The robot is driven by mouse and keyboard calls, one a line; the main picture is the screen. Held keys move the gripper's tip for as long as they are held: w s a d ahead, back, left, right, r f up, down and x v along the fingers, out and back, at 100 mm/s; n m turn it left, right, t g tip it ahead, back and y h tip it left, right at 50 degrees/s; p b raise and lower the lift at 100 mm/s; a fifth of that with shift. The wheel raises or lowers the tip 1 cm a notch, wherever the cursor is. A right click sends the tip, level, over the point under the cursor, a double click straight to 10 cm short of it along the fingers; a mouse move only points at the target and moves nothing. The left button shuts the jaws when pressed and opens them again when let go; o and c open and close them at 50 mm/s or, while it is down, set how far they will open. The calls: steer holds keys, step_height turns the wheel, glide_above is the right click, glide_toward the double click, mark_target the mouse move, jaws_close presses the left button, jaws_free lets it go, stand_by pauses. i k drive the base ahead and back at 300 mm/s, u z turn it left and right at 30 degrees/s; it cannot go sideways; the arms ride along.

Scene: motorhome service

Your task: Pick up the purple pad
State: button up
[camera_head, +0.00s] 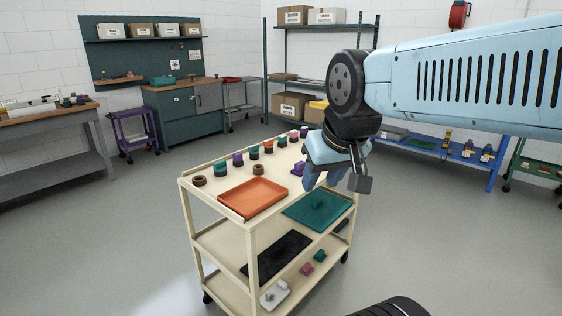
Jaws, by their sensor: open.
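A small purple piece (298,168), which may be the purple pad, lies on the top shelf of the cream cart (222,223). It is just left of my gripper (321,181), which partly overlaps it in this view. My gripper hangs over the cart's right side, pointing down, open. I see nothing between its fingers, and its exact height above the shelf cannot be told.
Several teal, brown and red pieces stand in the row. A black mat (277,257) is on a lower shelf. Workbenches and shelves line the walls; the grey floor around the cart is largely clear.

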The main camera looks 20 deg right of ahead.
mark_target(300, 166)
steer(key=z, duration=0.05)
steer(key=i, duration=0.9)
steer(key=z, duration=0.1)
